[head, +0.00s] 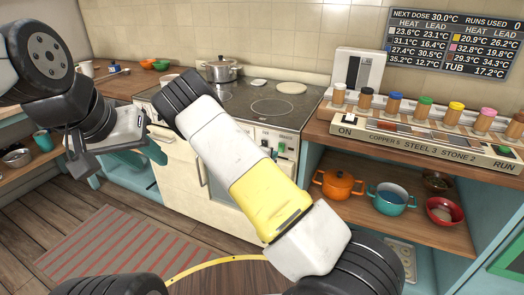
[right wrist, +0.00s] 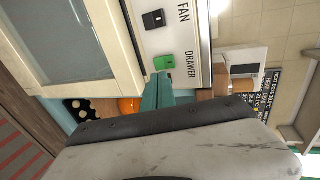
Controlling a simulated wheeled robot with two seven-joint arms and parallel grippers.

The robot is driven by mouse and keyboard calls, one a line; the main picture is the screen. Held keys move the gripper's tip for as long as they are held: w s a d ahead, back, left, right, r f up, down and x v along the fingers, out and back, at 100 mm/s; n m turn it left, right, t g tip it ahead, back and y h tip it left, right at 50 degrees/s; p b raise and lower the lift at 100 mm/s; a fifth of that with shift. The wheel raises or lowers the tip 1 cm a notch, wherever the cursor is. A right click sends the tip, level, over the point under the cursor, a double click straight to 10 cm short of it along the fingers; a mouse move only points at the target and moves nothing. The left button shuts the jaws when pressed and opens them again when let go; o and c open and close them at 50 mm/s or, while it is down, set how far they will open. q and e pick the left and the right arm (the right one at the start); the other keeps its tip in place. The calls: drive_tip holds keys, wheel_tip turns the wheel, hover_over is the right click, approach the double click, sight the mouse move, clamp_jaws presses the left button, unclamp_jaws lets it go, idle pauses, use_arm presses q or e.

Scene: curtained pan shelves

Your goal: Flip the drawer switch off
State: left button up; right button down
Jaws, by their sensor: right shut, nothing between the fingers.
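The drawer switch (right wrist: 164,62) is a small green rocker beside the word DRAWER on a light panel in the right wrist view. It also shows in the head view as a green spot on the stove front (head: 281,148). My right gripper (right wrist: 160,76) is shut and empty, its teal fingertips right at the switch's lower edge; I cannot tell whether they touch. In the head view my right forearm hides this gripper. My left gripper (head: 153,152) hangs left of the stove, away from the switch; its jaw opening is unclear.
A black FAN switch (right wrist: 153,19) sits close to the drawer switch. The stove top holds a steel pot (head: 220,71). Right of the stove, a shelf holds an orange pot (head: 338,185) and a blue pot (head: 390,199). Above it lies a row of colored-topped jars.

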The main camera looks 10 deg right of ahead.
sight(281, 149)
drive_tip(key=x, duration=0.6)
drive_tip(key=shift+w+d+f, duration=0.1)
drive_tip(key=shift+w, duration=0.05)
drive_tip(key=shift+w+d+f, duration=0.1)
drive_tip(key=shift+f, duration=0.05)
drive_tip(key=shift+r, duration=0.2)
